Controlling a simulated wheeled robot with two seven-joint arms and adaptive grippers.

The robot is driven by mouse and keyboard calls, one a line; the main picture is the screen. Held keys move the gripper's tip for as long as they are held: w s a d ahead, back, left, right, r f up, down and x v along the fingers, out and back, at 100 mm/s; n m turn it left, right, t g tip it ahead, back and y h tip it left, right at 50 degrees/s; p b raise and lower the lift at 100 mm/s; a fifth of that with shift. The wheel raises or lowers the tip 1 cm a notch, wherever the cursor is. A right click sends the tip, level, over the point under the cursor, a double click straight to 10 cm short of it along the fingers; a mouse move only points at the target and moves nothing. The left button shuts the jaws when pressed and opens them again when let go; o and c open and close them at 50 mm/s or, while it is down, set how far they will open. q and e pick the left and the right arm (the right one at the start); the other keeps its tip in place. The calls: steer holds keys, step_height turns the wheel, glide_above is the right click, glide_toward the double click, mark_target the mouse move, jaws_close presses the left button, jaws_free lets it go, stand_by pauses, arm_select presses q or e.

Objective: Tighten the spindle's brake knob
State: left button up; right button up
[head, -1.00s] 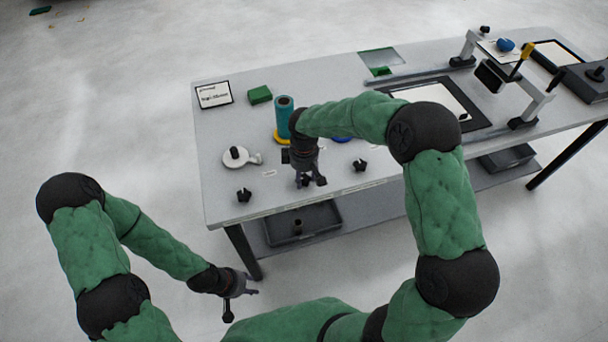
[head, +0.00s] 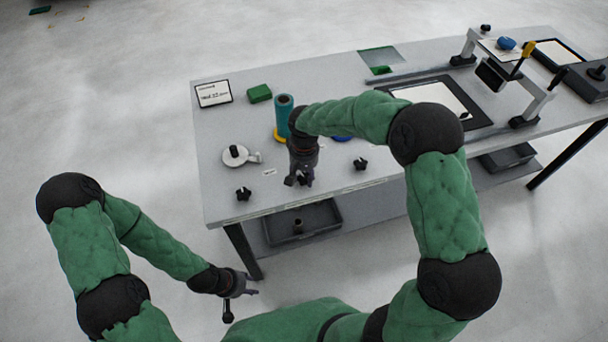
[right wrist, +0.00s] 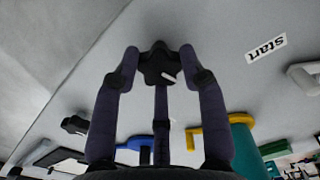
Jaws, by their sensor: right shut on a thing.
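My right gripper (head: 299,181) points down at the table's front edge. In the right wrist view its fingers (right wrist: 160,78) are shut around a black star-shaped knob (right wrist: 158,62) with a white mark on it. In the head view the gripper hides this knob. A teal roll (head: 283,115) stands upright on a yellow ring behind the gripper; its teal side also shows in the right wrist view (right wrist: 245,150). My left gripper (head: 240,294) hangs in front of the table, away from everything, its fingers apparently apart and empty.
Two more black knobs stand along the front edge, one to the left (head: 243,194) and one to the right (head: 360,164). A white disc with a black handle (head: 236,156), a green block (head: 259,93) and a framed sign (head: 213,94) lie left. A grey bin (head: 325,216) sits below.

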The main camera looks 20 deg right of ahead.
mark_target(304, 178)
steer(key=shift+m, duration=1.5)
steer(key=o, duration=1.2)
steer(key=shift+c, duration=0.2)
steer(key=shift+r, duration=0.1)
step_height(304, 178, up, 12)
steer(key=shift+s+f, duration=0.1)
steer(key=shift+f, duration=0.1)
